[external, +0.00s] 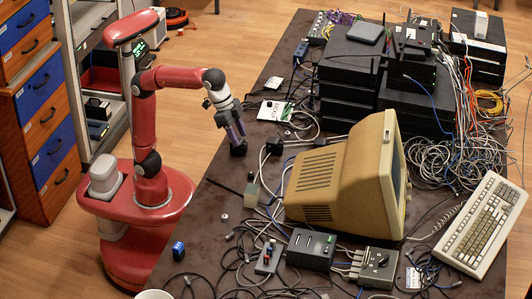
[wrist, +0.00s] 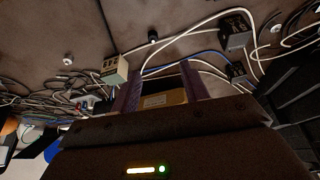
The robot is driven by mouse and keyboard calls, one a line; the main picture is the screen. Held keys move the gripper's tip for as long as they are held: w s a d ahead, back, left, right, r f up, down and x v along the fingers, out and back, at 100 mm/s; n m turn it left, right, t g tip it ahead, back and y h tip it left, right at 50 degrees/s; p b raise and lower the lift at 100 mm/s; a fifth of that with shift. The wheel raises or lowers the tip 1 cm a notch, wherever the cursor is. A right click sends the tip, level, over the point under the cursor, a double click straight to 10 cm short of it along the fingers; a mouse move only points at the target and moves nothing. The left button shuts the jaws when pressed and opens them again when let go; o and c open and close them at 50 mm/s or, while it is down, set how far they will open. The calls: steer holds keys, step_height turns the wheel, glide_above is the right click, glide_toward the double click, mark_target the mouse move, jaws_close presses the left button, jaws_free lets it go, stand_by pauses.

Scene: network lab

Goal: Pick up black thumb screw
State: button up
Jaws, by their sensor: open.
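A small black knob-like piece, which looks like the black thumb screw (wrist: 153,36), lies on the dark table top near the upper middle of the wrist view. In the external view a small dark spot that may be the same screw (external: 251,176) shows just behind the beige box. My gripper (external: 238,149) points down over the left part of the table, a little up-picture of that spot. In the wrist view my gripper (wrist: 158,78) shows two purple fingers spread apart, with no screw between them. The screw lies apart from the fingers, beyond their tips.
A small beige box (wrist: 115,70) stands close to the screw, with a white cable running past. A silver screw (wrist: 67,60) lies left of it. Black adapters (wrist: 235,30) lie to the right. The beige monitor (external: 345,180) and tangled cables crowd the table.

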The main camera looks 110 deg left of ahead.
steer(key=w+d, duration=0.1)
glide_toward(250, 174)
steer(key=shift+w+a+f, duration=0.25)
steer(key=shift+f, duration=0.35)
steer(key=x, duration=0.7)
steer(key=shift+w+d+b, duration=0.15)
steer(key=shift+w+b, duration=0.05)
steer(key=shift+b, duration=0.2)
jaws_close()
